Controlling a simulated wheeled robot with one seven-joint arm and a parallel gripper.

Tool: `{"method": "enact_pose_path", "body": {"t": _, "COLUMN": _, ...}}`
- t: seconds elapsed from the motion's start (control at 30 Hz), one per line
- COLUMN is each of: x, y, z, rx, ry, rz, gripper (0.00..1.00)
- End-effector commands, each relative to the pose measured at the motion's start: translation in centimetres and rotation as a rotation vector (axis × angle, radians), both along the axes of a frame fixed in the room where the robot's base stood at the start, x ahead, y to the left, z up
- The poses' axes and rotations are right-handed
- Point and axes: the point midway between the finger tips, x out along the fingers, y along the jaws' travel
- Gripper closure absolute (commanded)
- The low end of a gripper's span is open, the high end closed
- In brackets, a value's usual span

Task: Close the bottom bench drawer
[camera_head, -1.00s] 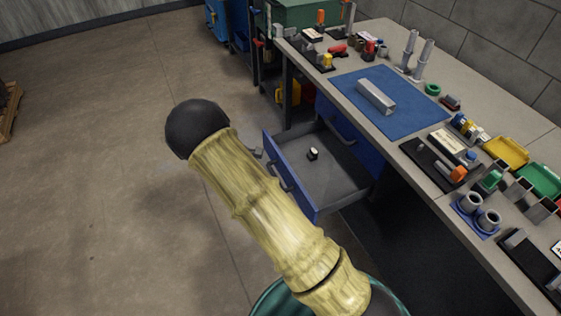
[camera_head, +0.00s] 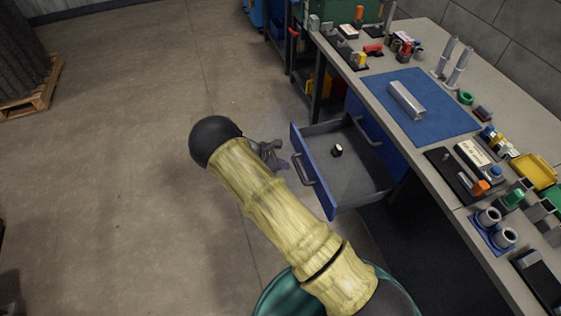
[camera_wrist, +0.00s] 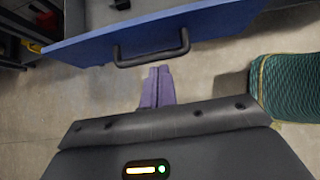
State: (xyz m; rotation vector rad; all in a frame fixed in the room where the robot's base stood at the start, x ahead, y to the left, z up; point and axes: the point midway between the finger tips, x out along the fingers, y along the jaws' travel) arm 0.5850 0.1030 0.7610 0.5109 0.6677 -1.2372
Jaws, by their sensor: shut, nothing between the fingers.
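The bench drawer (camera_head: 323,192) stands pulled out, with a blue front, a grey inside and a dark bar handle (camera_head: 303,169). In the wrist view its blue front (camera_wrist: 215,24) crosses the top, with the handle (camera_wrist: 152,58) near the middle. My gripper (camera_head: 279,163) is beside the outer face of the drawer front, partly hidden behind my arm. The wrist view shows its purple fingers (camera_wrist: 160,70) together and empty, their tips just below the handle in the picture. I cannot tell whether they touch it.
A small black and white item (camera_head: 337,150) lies in the drawer. The bench top (camera_head: 429,133) holds a blue mat (camera_head: 433,116), a metal channel and several parts. The floor left of the drawer is clear. A wooden pallet (camera_head: 35,98) stands at the far left.

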Motion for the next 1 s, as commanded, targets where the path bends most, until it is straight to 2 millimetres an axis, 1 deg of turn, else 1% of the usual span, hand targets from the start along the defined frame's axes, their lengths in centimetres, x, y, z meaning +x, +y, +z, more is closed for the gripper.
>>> {"method": "enact_pose_path", "body": {"t": 0.1, "x": 0.4, "y": -1.6, "z": -1.4, "rx": -0.002, "ry": 0.002, "rz": -0.002, "gripper": 1.0}}
{"method": "enact_pose_path", "body": {"t": 0.33, "x": 1.0, "y": -4.4, "z": -4.4, "rx": -0.002, "ry": 0.002, "rz": -0.002, "gripper": 1.0}}
{"method": "enact_pose_path", "body": {"t": 0.4, "x": 1.5, "y": -5.5, "z": -3.9, "rx": 0.0, "ry": -0.001, "rz": -0.004, "gripper": 1.0}}
{"method": "enact_pose_path", "body": {"t": 0.5, "x": 1.8, "y": -6.9, "z": -4.0, "rx": 0.0, "ry": -0.001, "rz": -0.003, "gripper": 1.0}}
{"method": "enact_pose_path", "body": {"t": 0.6, "x": 2.0, "y": -7.6, "z": -4.1, "rx": 0.0, "ry": 0.0, "rz": -0.001, "gripper": 1.0}}
{"method": "enact_pose_path", "body": {"t": 0.7, "x": 2.1, "y": -7.9, "z": -4.2, "rx": 0.001, "ry": 0.0, "rz": -0.001, "gripper": 1.0}}
{"method": "enact_pose_path", "body": {"t": 1.0, "x": 2.1, "y": -7.9, "z": -4.2, "rx": 0.001, "ry": -0.001, "rz": 0.0, "gripper": 1.0}}
